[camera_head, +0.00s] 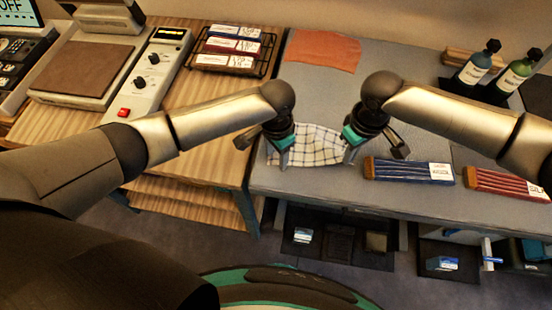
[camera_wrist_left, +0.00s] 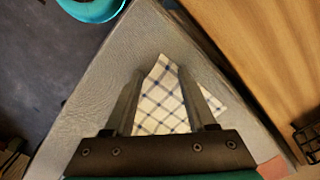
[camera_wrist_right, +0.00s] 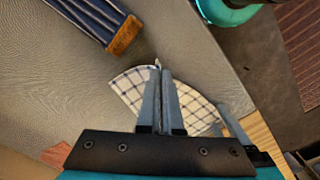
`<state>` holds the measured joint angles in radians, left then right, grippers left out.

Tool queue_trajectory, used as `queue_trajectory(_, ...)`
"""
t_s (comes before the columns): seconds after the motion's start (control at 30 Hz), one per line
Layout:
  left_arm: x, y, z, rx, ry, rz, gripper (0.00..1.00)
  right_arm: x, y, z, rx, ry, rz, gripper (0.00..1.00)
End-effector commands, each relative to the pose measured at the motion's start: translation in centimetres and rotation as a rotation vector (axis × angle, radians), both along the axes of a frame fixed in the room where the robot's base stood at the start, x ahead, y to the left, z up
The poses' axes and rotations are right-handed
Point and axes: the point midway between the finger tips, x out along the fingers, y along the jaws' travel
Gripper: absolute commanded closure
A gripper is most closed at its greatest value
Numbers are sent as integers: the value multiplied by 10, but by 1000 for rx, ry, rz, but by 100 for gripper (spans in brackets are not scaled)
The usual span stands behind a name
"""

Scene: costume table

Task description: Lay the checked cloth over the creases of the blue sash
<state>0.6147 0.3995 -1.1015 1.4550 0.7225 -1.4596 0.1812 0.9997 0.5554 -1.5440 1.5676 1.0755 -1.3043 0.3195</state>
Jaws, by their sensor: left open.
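The checked cloth (camera_head: 318,143), white with dark lines, lies on the grey table near its front left corner. The blue sash (camera_head: 408,170), pleated with a brown end and white label, lies to its right; its end also shows in the right wrist view (camera_wrist_right: 90,18). My left gripper (camera_head: 283,160) is over the cloth's left part, its fingers apart with cloth visible between them in the left wrist view (camera_wrist_left: 165,100). My right gripper (camera_head: 348,157) is at the cloth's right edge, its fingers together with a bit of cloth showing at the tips (camera_wrist_right: 160,72).
A red sash (camera_head: 505,184) lies right of the blue one. An orange cloth (camera_head: 322,50) lies at the back. Two bottles (camera_head: 475,65) stand in a dark holder at the back right. A wire rack (camera_head: 232,48) sits on the wooden table. The table's middle is clear.

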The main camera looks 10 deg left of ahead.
Motion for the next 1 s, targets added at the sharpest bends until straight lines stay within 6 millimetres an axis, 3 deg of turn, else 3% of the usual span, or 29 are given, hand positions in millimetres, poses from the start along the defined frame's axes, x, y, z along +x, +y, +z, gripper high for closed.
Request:
queue_trajectory(0.17,-1,0,-1,1,3,0,48,0,0,0,0,0,0,100)
queue_trajectory(1.0,-3,1,-2,3,7,0,95,0,0,0,-1,-1,0,100)
